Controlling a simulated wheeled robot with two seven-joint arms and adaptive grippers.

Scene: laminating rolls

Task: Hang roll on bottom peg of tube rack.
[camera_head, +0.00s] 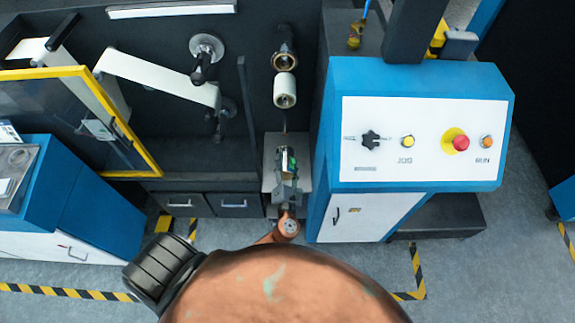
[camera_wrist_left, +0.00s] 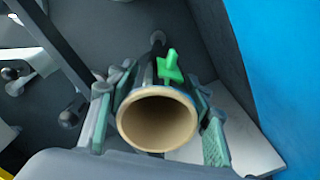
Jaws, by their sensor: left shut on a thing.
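My left gripper (camera_head: 287,172) is shut on a roll (camera_head: 286,153), a tube with an open, tan cardboard end. In the left wrist view the roll's end (camera_wrist_left: 157,119) faces the camera between the two fingers (camera_wrist_left: 157,135). A green arrow-shaped piece (camera_wrist_left: 169,66) shows just above the roll. The tube rack has a dark roll (camera_head: 285,48) at the top and a white roll (camera_head: 285,88) below it. A thin peg (camera_head: 284,126) shows below the white roll, just above the held roll. I cannot tell whether the held roll touches the peg. My right gripper is not in view.
A blue control cabinet (camera_head: 420,82) stands close on the right of the held roll. A dark upright bar (camera_head: 247,110) is close on the left. A light grey plate (camera_head: 270,150) lies behind the gripper. A film web (camera_head: 158,78) and rollers are further left.

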